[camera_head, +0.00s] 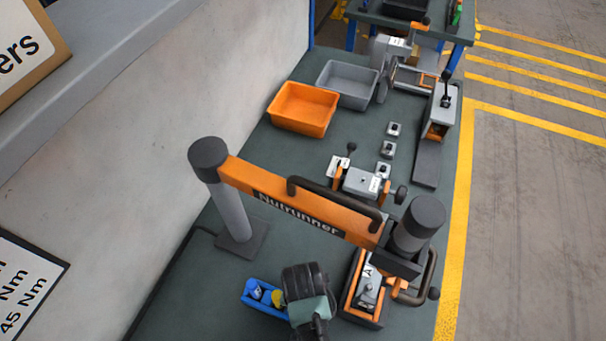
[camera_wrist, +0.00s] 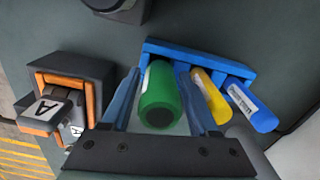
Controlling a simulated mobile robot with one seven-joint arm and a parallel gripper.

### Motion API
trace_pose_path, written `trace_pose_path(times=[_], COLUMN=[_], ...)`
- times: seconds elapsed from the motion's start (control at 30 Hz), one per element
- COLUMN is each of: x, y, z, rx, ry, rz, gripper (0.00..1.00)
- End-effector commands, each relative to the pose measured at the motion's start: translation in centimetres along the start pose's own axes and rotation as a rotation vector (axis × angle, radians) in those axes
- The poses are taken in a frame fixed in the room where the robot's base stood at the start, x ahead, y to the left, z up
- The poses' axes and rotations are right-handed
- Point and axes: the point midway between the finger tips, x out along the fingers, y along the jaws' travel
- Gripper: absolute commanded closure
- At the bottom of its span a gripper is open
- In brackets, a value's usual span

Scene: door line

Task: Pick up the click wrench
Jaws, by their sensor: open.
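A blue rack (camera_wrist: 190,52) holds a green handle (camera_wrist: 160,97), a yellow handle (camera_wrist: 211,97) and a blue handle (camera_wrist: 252,107) in the wrist view. Nothing readable names one as the click wrench. My gripper (camera_wrist: 159,75) is open, its two fingers on either side of the green handle; I cannot tell whether they touch it. In the head view my wrist (camera_head: 305,290) is right of the rack's blue handle (camera_head: 255,289) and hides the green one.
An orange nutrunner arm (camera_head: 300,208) on a grey post spans above the bench close to my arm. A black and orange holder marked A (camera_head: 364,300) stands right of my wrist. An orange bin (camera_head: 303,107) and a grey bin (camera_head: 347,84) sit farther back.

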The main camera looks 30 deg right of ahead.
Motion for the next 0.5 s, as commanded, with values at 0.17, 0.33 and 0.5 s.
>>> trace_pose_path(times=[0.17,0.33,0.5], x=[0.66,0.63,0.61], y=[-0.01,-0.01,-0.02], z=[-0.02,-0.02,-0.02], rx=[0.0,0.0,0.0], ry=[0.001,0.001,0.001], rz=[0.0,0.0,0.0], gripper=[0.39,0.43,0.73])
